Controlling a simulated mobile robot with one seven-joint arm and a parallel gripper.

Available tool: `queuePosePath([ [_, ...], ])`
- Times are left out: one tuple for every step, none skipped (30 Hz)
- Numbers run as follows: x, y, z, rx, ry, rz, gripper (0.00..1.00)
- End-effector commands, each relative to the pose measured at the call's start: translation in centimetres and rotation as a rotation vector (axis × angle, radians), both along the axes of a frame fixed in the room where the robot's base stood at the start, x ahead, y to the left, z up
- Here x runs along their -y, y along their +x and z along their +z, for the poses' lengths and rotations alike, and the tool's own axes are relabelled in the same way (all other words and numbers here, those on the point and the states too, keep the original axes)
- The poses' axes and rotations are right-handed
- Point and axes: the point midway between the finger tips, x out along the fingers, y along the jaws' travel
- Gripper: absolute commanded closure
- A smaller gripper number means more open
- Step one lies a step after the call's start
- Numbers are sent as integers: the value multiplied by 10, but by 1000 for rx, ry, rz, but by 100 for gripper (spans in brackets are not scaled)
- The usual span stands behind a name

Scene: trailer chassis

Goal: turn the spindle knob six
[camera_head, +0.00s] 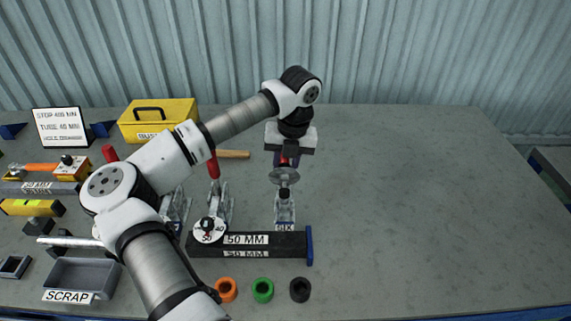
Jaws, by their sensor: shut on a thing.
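My gripper (287,162) points down at the middle of the bench. It is shut on the top of the spindle at the stand labelled SIX (285,227). The spindle knob six is mostly hidden between the fingers, with a dark red part showing there. A grey disc (284,176) shows just below the fingers, above the clear-looking metal stand. Which way the knob is turned cannot be told.
A dark bar marked 50 MM (245,240) with a blue end lies in front of the stand. A red-handled clamp (213,167) stands to the left. Orange, green and black rings (262,290) lie in front. A yellow box (158,118) is behind. The right side is clear.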

Motion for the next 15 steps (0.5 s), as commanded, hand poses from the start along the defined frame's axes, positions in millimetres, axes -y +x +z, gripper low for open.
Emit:
queuePosePath([
  [-1,0,-2,2,-14,-1,94],
  [-1,0,-2,2,-25,-2,94],
  [-2,0,-3,1,-43,-5,94],
  [-2,0,-3,3,-57,-7,94],
  [-2,0,-4,2,-73,-10,94],
  [-3,0,-4,1,-98,-14,94],
  [-3,1,-5,3,-119,-17,94],
  [-4,0,-5,2,-141,-21,94],
  [-4,1,-5,3,-171,-26,94],
  [-5,1,-6,3,-197,-29,94],
  [-6,1,-6,3,-222,-34,94],
  [-6,1,-6,3,-258,-39,94],
  [-7,1,-6,3,-287,-45,94],
  [-7,1,-6,3,-314,-49,94],
  [-8,1,-6,4,-352,-57,94],
])
